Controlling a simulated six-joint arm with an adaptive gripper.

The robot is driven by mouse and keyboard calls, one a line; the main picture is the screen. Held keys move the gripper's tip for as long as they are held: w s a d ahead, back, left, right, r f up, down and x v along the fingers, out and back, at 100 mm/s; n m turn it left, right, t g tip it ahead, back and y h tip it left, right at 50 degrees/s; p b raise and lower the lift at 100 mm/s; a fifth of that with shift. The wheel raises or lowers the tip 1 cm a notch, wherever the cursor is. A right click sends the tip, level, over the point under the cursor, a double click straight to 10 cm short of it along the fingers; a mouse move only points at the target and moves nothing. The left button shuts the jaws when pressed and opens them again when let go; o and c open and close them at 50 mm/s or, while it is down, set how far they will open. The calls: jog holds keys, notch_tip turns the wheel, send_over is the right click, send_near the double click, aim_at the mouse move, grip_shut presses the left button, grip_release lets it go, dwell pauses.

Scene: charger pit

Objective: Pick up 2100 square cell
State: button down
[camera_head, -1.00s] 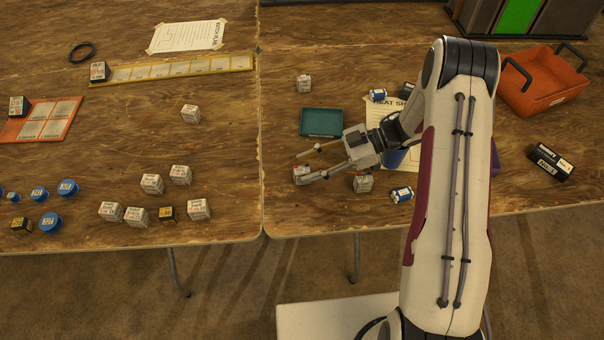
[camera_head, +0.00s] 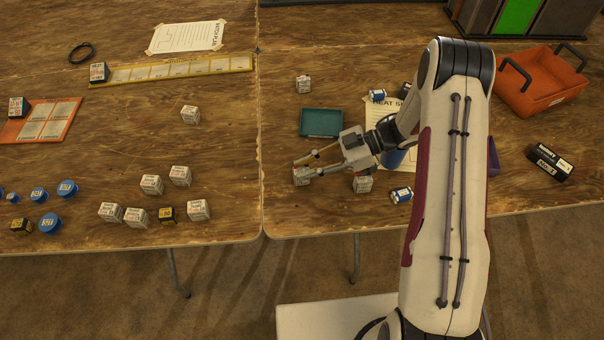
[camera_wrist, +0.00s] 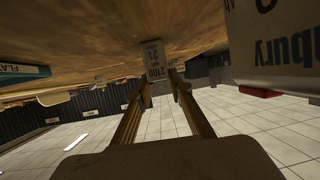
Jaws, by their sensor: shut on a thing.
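A white square cell (camera_head: 301,176) stands near the left edge of the right table. In the wrist view its label (camera_wrist: 155,62) reads 2100 and 21 Ah. My gripper (camera_head: 305,165) reaches leftward, low over the table, with its two fingers on either side of this cell. In the wrist view the fingers (camera_wrist: 159,78) close on the cell's sides. The cell appears to be on or very near the table top.
Another white cell (camera_head: 363,184) stands just below my gripper in the head view. A blue-and-white cell (camera_head: 401,194) lies right of it. A teal tray (camera_head: 321,122) lies behind the fingers. A white cell (camera_head: 304,84) stands farther back. Several cells cover the left table.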

jog(key=shift+r, duration=0.1)
notch_tip(320, 180, up, 10)
dwell(0.9)
